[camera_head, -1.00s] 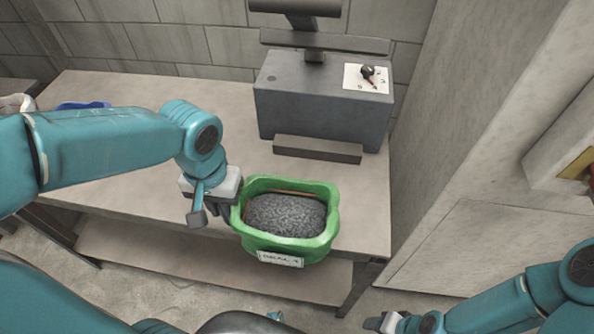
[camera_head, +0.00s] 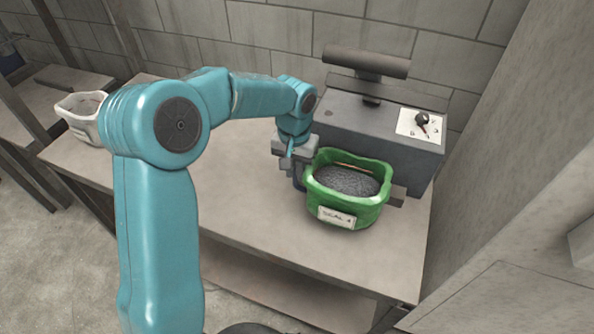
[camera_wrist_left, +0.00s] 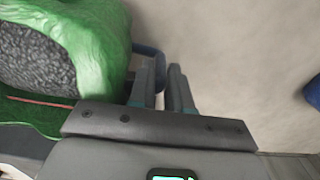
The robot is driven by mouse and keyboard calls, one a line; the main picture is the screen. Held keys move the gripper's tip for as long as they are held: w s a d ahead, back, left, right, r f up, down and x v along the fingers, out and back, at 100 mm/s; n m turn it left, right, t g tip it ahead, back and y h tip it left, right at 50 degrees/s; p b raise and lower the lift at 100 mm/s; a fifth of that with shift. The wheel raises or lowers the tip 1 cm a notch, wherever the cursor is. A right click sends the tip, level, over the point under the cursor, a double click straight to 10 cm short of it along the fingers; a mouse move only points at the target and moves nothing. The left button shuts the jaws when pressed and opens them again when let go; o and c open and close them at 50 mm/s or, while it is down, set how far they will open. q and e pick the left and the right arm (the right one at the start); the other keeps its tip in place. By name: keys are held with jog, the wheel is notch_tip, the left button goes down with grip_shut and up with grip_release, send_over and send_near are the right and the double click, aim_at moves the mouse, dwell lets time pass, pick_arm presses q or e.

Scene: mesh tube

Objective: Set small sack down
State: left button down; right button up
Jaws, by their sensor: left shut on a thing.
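The small sack (camera_head: 352,202) is green with an open top, dark grainy contents and a white label on its front. It is upright over the right part of the table, just in front of the grey machine. I cannot tell whether its base touches the tabletop. My left gripper (camera_head: 300,176) is at the sack's left side, shut on a blue loop beside it. In the left wrist view the sack (camera_wrist_left: 95,35) fills the upper left, and the fingers (camera_wrist_left: 166,80) are close together with the blue loop (camera_wrist_left: 148,55) at them. My right gripper is out of view.
The grey machine (camera_head: 375,135) with a roller bar and a knob panel stands at the back right of the table (camera_head: 240,180). A white sack (camera_head: 82,115) stands at the table's left end. The tabletop left of the green sack is clear.

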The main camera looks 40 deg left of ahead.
pick_arm(q)
jog(key=shift+w+a+f+p, duration=0.1)
jog(key=shift+w+f+p, duration=0.15)
jog(key=shift+f, duration=0.6)
jog(key=shift+w+a+f+p, duration=0.1)
jog(key=shift+w+f, duration=0.25)
jog(key=shift+f, duration=0.5)
jog(key=shift+d, duration=0.1)
jog(key=shift+f, duration=0.2)
jog(key=c, duration=1.1)
grip_release()
jog(key=shift+s, duration=0.1)
jog(key=shift+o, duration=0.2)
notch_tip(320, 180, up, 12)
jog(key=shift+r, duration=0.2)
